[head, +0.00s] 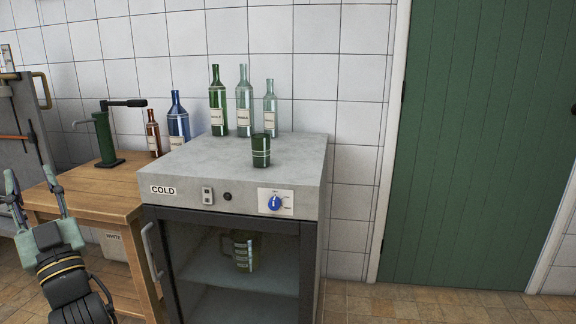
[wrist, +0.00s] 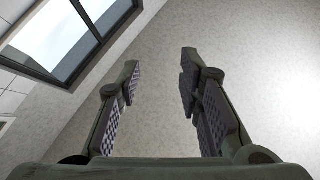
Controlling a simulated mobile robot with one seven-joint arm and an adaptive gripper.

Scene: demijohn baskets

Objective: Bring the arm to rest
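My gripper (head: 37,180) is at the left edge of the head view, pointing up in front of the wooden table. Its two fingers are spread apart with nothing between them. In the wrist view the gripper (wrist: 160,90) also shows open and empty, with a plain wall or ceiling surface and part of a window beyond it. Nothing touches the fingers in either view.
A grey cold cabinet (head: 240,175) stands in the middle, its glass door shut, with a mug (head: 243,252) inside. A green cup (head: 261,151) and several bottles (head: 243,105) stand on top. The wooden table (head: 95,190) carries a green pump (head: 104,140). Floor at right is clear.

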